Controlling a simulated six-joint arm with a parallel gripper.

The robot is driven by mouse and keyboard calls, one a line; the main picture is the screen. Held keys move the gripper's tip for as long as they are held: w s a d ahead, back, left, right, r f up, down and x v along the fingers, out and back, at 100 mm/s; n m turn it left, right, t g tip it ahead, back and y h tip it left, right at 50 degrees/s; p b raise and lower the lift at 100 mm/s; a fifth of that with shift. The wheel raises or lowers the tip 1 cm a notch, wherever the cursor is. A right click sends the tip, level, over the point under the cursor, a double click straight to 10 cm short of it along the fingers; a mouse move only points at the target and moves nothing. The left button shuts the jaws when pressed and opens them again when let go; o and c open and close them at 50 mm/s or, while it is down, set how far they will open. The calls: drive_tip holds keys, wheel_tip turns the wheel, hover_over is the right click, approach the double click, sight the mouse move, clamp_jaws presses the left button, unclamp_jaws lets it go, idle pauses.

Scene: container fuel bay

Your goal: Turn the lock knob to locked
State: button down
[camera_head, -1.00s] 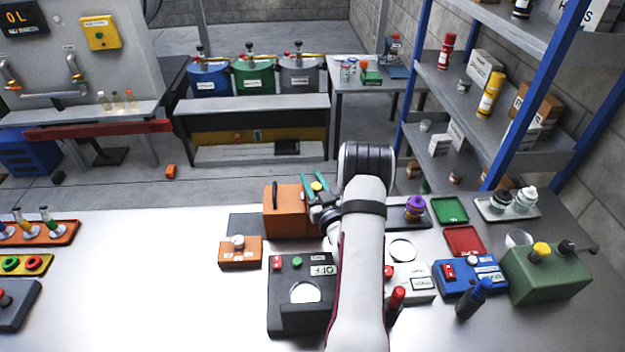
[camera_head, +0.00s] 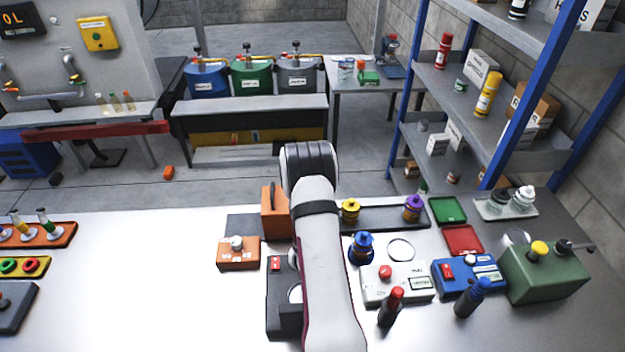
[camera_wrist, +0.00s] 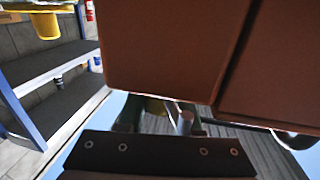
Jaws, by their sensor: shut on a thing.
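The tall orange box (camera_head: 275,213) stands at the middle back of the bench, partly hidden behind my arm. Its brown-orange side (camera_wrist: 180,45) fills the upper part of the wrist view, very close. My gripper (camera_wrist: 163,118) is under that side, shut on a small part taken to be the lock knob. The box hides most of the fingertips, so the knob's angle cannot be read. In the head view, my arm hides the gripper.
A small orange box with a white knob (camera_head: 237,242) stands at left. A dark device (camera_head: 285,318) is partly behind my arm. The bench's left middle is clear.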

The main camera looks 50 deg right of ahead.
drive_tip(key=m+g+h, duration=0.1)
drive_tip(key=m+g, duration=0.1)
drive_tip(key=g, duration=0.1)
drive_tip(key=m+g+h, duration=0.1)
drive_tip(key=g, duration=0.1)
drive_tip(key=shift+s+d+m+h, duration=0.1)
drive_tip(key=shift+s+m+h, duration=0.15)
drive_tip(key=shift+m+h, duration=0.05)
drive_tip(key=shift+s+d+m+g+h, duration=0.1)
drive_tip(key=shift+s+m+g+h, duration=0.15)
drive_tip(key=shift+m+g, duration=0.85)
drive_tip(key=shift+s+d+m+g+h, duration=0.2)
drive_tip(key=shift+m+g, duration=0.4)
drive_tip(key=shift+g, duration=0.9)
drive_tip(key=shift+s+a, duration=0.1)
drive_tip(key=shift+a, duration=0.05)
drive_tip(key=c, duration=0.6)
unclamp_jaws()
